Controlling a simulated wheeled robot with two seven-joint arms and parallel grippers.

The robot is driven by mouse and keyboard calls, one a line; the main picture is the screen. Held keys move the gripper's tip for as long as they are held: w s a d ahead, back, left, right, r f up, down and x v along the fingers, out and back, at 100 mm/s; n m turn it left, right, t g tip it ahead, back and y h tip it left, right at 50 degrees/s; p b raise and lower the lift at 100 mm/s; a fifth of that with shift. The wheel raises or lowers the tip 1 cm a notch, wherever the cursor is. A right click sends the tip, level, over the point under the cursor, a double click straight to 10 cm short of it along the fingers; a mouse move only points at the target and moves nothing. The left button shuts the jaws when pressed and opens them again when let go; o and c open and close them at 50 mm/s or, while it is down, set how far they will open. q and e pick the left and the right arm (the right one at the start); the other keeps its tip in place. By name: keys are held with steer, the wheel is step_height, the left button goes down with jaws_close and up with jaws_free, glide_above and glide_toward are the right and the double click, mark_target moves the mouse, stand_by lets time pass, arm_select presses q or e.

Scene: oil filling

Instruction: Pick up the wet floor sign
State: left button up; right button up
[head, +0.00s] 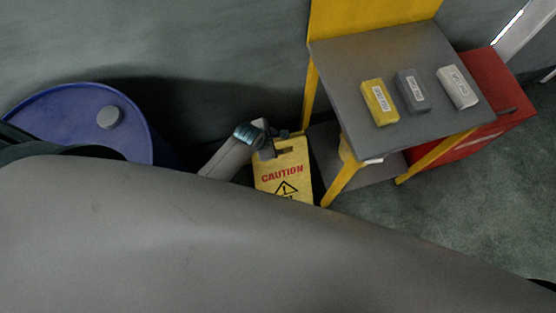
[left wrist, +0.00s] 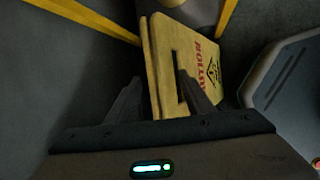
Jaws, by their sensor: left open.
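The yellow wet floor sign (head: 283,172) stands on the floor between the blue barrel and the yellow-legged cart, with CAUTION in red. Its lower part is hidden by a large grey shape in front. My left gripper (head: 268,147) is at the top of the sign, by its handle slot. In the left wrist view the sign (left wrist: 208,62) is seen end-on and from above. The open fingers of my left gripper (left wrist: 160,80) lie either side of its top edge; whether they touch it I cannot tell. My right gripper is not in view.
A blue barrel (head: 70,118) with a grey cap stands at left. A cart with a grey top (head: 350,62) and yellow legs stands close right of the sign. It carries a yellow box (head: 380,102), a dark grey box (head: 413,91) and a white box (head: 457,87). A red cabinet (head: 515,92) is behind.

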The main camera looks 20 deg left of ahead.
arm_select(q)
steer(key=shift+f, duration=0.1)
jaws_close()
steer(key=shift+w, duration=0.15)
steer(key=shift+a+r, duration=0.1)
steer(key=shift+r, duration=0.15)
step_height(320, 180, up, 10)
steer(key=b, duration=0.1)
stand_by(0.7)
steer(key=shift+r, duration=0.1)
stand_by(0.3)
